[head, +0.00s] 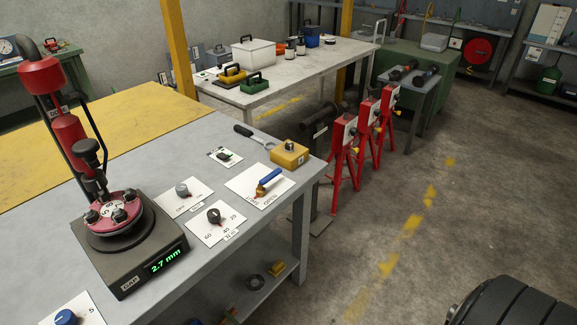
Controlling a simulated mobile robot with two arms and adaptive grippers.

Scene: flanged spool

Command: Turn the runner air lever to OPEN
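A lever with a blue handle (270,176) and a brass-coloured body (260,191) sits on a white plate (246,181) near the right edge of the grey bench, in the head view. I take it to be the runner air lever. Its handle points to the upper right, away from the body. The word OPEN is printed on the plate's lower right side. Another marking near the body is too small to read. Neither of my grippers is in view.

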